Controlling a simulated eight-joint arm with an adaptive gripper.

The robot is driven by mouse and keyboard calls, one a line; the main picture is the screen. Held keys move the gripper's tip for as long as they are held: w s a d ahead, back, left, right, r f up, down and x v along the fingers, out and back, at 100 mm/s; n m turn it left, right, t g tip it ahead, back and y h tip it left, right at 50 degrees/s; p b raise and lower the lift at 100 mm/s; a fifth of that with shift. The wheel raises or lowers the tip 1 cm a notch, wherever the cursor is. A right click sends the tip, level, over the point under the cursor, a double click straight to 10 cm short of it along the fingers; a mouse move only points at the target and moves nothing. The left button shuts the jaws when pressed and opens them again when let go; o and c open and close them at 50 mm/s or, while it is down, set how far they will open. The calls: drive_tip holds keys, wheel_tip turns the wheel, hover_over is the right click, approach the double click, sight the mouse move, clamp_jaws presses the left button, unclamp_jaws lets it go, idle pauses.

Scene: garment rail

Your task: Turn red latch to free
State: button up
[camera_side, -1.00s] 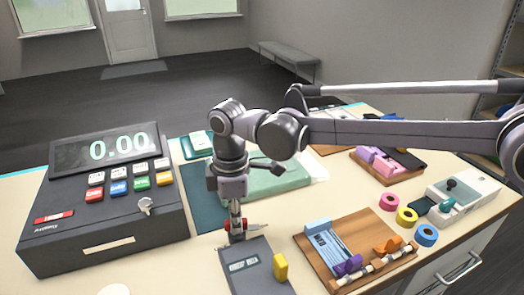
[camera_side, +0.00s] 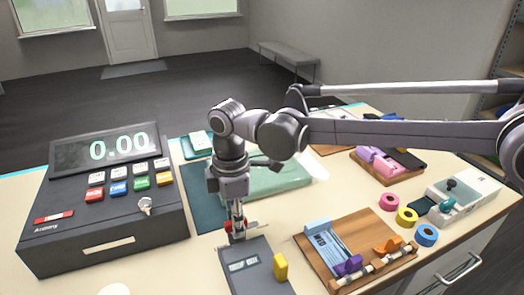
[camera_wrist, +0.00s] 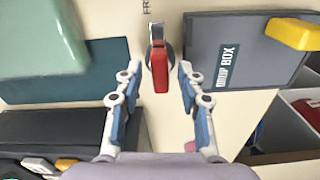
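The red latch (camera_wrist: 160,70) shows in the wrist view as a red lever on a round grey base, with a metal tongue (camera_wrist: 156,30) beyond it. It sits at the edge of the grey drop box (camera_wrist: 230,50). My gripper (camera_wrist: 160,68) is open, with one blue-padded finger on each side of the lever and a visible gap to both. In the side view my gripper (camera_side: 237,234) points down at the box's back left corner. Red parts of the latch (camera_side: 228,226) show around the fingers there, but they mostly hide it.
A yellow piece (camera_side: 280,267) stands on the drop box. A dark till (camera_side: 100,215) stands at left, a wooden board (camera_side: 375,235) with coloured clips at right. A folded green garment (camera_side: 275,180) lies behind my gripper. Tape rolls (camera_side: 407,216) lie further right.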

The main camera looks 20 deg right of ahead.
wheel_tip(320, 180, up, 12)
idle(0.9)
drive_tip(key=shift+n, duration=0.6)
wheel_tip(320, 180, down, 12)
idle(0.4)
clamp_jaws()
